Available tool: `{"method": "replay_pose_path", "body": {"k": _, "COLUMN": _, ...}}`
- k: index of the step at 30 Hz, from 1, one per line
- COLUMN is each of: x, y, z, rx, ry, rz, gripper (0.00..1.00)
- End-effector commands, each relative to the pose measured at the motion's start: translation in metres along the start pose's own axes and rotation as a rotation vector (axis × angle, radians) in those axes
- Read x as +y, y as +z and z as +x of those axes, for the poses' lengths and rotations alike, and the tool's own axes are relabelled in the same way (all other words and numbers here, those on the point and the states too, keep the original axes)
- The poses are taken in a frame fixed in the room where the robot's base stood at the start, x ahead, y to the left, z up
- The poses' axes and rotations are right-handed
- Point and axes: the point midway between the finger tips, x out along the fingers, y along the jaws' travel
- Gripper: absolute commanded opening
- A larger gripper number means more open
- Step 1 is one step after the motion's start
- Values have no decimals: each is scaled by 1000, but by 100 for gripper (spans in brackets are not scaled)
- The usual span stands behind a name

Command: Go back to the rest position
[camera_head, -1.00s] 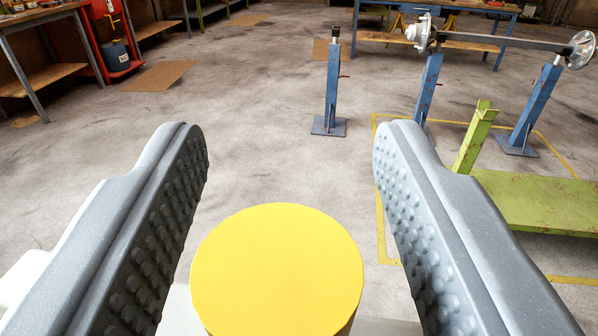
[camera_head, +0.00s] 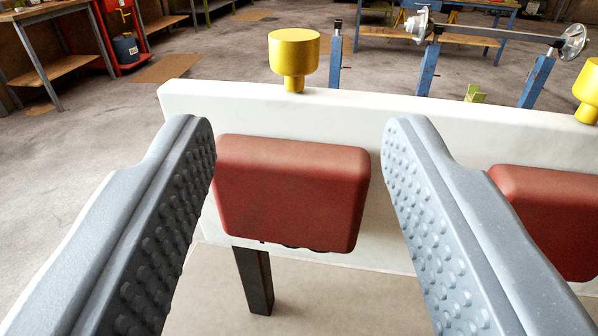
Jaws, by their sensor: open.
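My gripper (camera_head: 297,140) is open, with its two grey studded jaws apart and nothing held between them. Between and beyond the jaws is a white panel (camera_head: 400,115) with a red rounded pad (camera_head: 292,190) on its near face. A yellow knob (camera_head: 293,52) stands on the panel's top edge. I cannot tell from this view how far the jaws are from the pad.
A second red pad (camera_head: 555,215) and a second yellow knob (camera_head: 588,90) are at right. An axle (camera_head: 495,36) rests on blue stands (camera_head: 430,70) behind the panel. A workbench (camera_head: 50,45) stands at far left. Open floor (camera_head: 80,130) lies left of the panel.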

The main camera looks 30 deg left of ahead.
Motion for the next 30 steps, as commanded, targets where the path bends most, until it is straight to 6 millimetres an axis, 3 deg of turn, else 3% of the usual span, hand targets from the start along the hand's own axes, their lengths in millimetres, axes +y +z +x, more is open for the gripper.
{"method": "replay_pose_path", "body": {"k": 11, "x": 1, "y": -1, "z": 2, "rx": -1, "ry": 2, "rz": -5, "gripper": 46}}
{"method": "replay_pose_path", "body": {"k": 15, "x": 14, "y": -17, "z": 21, "rx": -18, "ry": 43, "rz": -63, "gripper": 46}}
{"method": "replay_pose_path", "body": {"k": 17, "x": 24, "y": -34, "z": 37, "rx": -27, "ry": 78, "rz": -114, "gripper": 46}}
{"method": "replay_pose_path", "body": {"k": 23, "x": 57, "y": -116, "z": 103, "rx": -50, "ry": 262, "rz": -312, "gripper": 46}}
{"method": "replay_pose_path", "body": {"k": 30, "x": 60, "y": -225, "z": 166, "rx": -36, "ry": 487, "rz": -473, "gripper": 46}}
